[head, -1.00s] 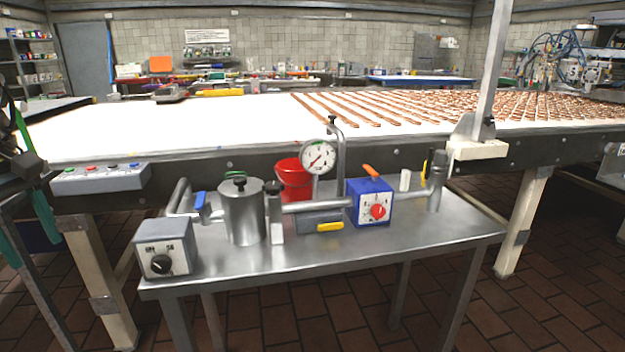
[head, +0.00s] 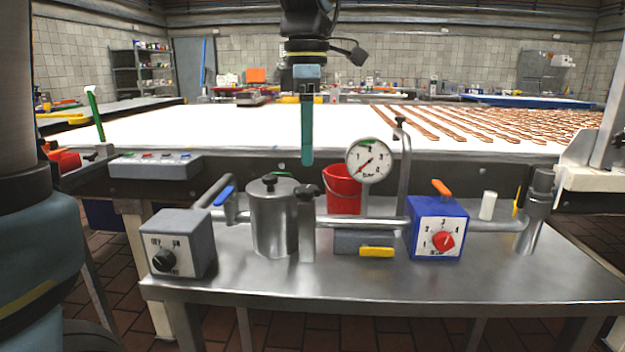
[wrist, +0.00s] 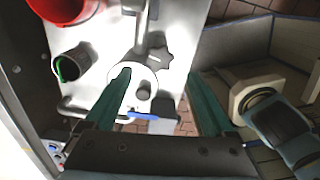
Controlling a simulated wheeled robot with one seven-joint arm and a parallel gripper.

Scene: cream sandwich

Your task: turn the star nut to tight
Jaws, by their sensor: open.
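The black star nut (head: 305,192) sits on top of a short grey post (head: 306,232), right of the metal canister (head: 268,222). In the wrist view the star nut (wrist: 160,60) shows its lobes from above, between the two fingers and slightly beyond their tips. My gripper (head: 307,162) points down above the nut, apart from it, with teal fingers. In the wrist view my gripper (wrist: 160,74) is open and empty, its fingers wide apart. The canister's round lid and small dark knob (wrist: 143,89) also lie between the fingers in that view. How the nut is set, loose or tight, cannot be told.
A pressure gauge (head: 370,160) and a red bucket (head: 342,184) stand right of the post. A blue box with a red dial (head: 443,241) is farther right. A grey switch box (head: 178,246) stands front left. A blue-handled lever (head: 224,196) is beside the canister. The steel table's front (head: 400,278) is clear.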

